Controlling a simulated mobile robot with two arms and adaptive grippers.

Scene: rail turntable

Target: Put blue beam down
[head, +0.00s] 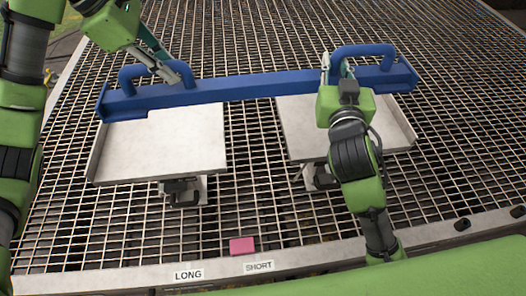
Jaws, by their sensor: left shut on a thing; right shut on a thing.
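The blue beam (258,88) is a long bar with two raised loop handles, lying across both pale trays in the head view. Its left end is over the left tray (160,148) and its right end over the right tray (300,135). My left gripper (172,76) is shut on the left handle (130,74). My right gripper (337,66) is shut on the right handle (370,49), its fingers partly hidden by its own wrist. I cannot tell whether the beam touches the trays or hangs just above them.
The trays stand on brackets over a metal grating (255,190). A pink block (242,246) sits at the front edge near the labels LONG (188,275) and SHORT (259,267). The grating behind the beam is clear.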

